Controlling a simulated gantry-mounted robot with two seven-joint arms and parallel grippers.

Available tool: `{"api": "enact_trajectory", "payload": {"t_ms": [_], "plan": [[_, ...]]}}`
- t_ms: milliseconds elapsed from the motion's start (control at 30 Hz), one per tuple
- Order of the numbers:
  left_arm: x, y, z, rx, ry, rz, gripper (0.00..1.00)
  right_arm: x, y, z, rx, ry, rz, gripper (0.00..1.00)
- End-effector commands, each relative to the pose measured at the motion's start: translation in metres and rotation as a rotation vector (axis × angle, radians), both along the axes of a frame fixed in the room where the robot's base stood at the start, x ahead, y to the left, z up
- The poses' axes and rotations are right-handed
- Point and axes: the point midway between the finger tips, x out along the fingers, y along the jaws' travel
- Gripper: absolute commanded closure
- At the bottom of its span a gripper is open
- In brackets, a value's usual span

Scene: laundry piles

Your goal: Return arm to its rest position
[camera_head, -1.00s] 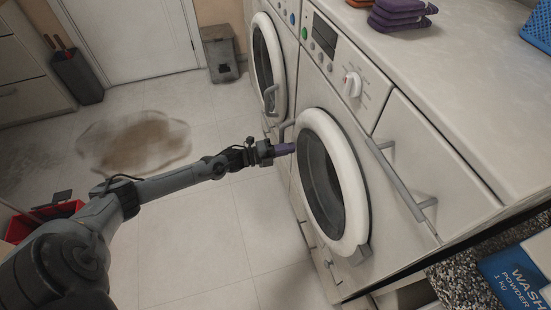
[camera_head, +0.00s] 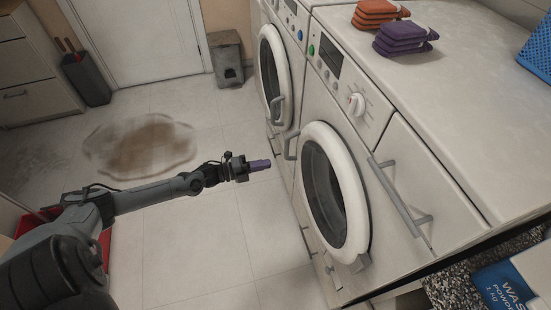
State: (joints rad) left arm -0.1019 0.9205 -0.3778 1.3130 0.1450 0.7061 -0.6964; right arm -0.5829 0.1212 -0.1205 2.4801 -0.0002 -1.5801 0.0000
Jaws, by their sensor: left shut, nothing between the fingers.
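My left arm comes in from the lower left of the head view. Its gripper (camera_head: 259,165) is shut and empty, with purple fingertips pointing right. It hangs over the floor, apart from the near washing machine (camera_head: 376,118) and to the left of its round door (camera_head: 358,218). The door looks closed. My right gripper is not in view.
A second washer (camera_head: 271,68) stands farther back. Folded orange cloths (camera_head: 376,14) and purple cloths (camera_head: 402,38) lie on the counter (camera_head: 460,110). A red container (camera_head: 106,246) sits behind my left arm. A brown stain (camera_head: 140,146) marks the open floor.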

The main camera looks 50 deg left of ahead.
Motion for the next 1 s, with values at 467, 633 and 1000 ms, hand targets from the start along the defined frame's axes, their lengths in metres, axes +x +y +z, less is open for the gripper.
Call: {"api": "enact_trajectory", "payload": {"t_ms": [467, 633, 1000], "plan": [[-0.044, 0.004, -0.011, -0.030, 0.037, 0.006, 1.00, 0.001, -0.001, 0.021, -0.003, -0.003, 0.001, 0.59], [-0.070, -0.049, -0.016, -0.166, 0.057, 0.013, 1.00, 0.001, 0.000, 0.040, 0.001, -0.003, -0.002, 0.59], [-0.085, -0.202, 0.051, -0.624, 0.322, 0.266, 1.00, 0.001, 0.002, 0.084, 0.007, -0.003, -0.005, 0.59]]}}
